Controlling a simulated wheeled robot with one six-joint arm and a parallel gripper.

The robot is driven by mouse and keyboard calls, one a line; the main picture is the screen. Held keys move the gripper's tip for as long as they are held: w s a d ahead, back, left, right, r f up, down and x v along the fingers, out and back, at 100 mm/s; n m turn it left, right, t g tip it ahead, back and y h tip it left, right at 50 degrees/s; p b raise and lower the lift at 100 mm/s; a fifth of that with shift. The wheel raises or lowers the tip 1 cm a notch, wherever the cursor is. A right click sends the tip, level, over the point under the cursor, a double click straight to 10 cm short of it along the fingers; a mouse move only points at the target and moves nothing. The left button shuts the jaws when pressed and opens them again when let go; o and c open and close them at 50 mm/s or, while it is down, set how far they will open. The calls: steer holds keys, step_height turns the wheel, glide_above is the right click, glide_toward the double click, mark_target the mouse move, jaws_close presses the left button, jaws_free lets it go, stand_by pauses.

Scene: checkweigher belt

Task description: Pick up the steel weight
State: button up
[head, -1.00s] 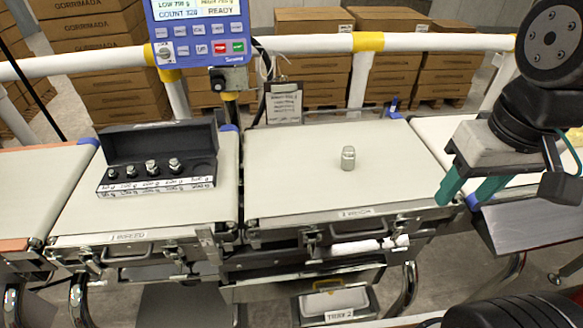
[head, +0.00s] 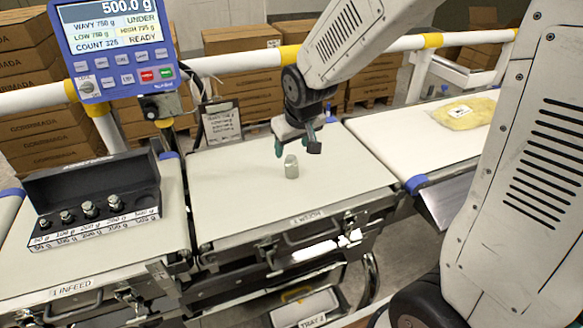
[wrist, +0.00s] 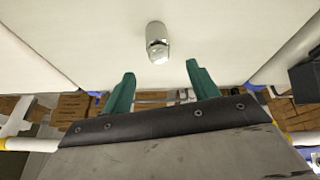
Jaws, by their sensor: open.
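The steel weight (head: 291,167) is a small silvery cylinder with a knob top, standing upright on the pale weighing belt (head: 230,205). My gripper (head: 295,151) is behind and just above it in the head view, with its green fingers partly hidden. In the wrist view the weight (wrist: 157,43) lies beyond the fingertips, roughly midway between their lines. There my gripper (wrist: 160,75) has its two green fingers spread apart with nothing between them.
A black case (head: 85,190) with several smaller weights stands on the infeed belt at left. A blue display (head: 115,45) reads 500.0 g. A yellow bag (head: 467,112) lies on the right belt. A white-and-yellow rail (head: 235,65) runs behind.

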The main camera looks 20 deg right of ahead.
mark_target(291, 158)
steer(key=x, duration=0.7)
steer(key=shift+s+d+f, duration=0.15)
steer(key=shift+s+f, duration=0.05)
steer(key=shift+f, duration=0.15)
jaws_close()
